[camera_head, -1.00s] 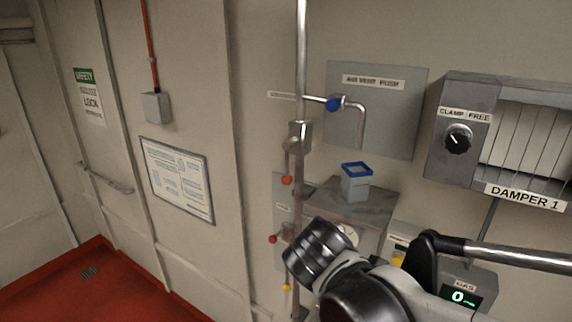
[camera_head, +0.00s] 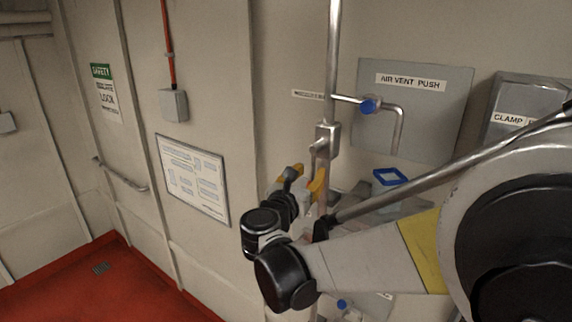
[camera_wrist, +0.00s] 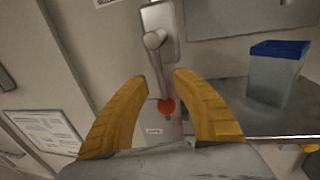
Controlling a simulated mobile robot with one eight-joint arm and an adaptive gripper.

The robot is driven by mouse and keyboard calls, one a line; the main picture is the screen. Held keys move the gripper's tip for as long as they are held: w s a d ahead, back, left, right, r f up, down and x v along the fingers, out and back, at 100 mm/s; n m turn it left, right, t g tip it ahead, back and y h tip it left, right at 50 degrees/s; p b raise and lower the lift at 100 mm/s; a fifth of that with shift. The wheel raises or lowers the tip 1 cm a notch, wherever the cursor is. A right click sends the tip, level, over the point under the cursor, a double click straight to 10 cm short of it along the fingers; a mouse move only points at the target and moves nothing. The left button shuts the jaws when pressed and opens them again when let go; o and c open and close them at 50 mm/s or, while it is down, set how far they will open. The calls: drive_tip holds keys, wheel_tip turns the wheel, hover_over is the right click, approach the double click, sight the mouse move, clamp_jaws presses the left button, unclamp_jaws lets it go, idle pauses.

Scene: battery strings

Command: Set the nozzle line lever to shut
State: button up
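The lever (camera_wrist: 158,72) hangs down from a grey valve body (camera_wrist: 160,20) and ends in an orange-red knob (camera_wrist: 166,106). In the head view the valve body (camera_head: 327,141) sits on a vertical pipe; the lever's knob is hidden there behind my arm. My gripper (camera_wrist: 160,76) has its two yellow fingers spread, one on each side of the lever in the wrist view. I see no clear contact with the lever, and the depth gap cannot be told. In the head view my gripper (camera_head: 298,178) is just below the valve body.
A blue valve knob (camera_head: 369,106) is on a bent side pipe above right. The vertical pipe (camera_head: 334,60) rises above the valve. A wall board (camera_head: 192,180) hangs on the left.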

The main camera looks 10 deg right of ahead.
drive_tip(key=shift+x, duration=1.35)
clamp_jaws()
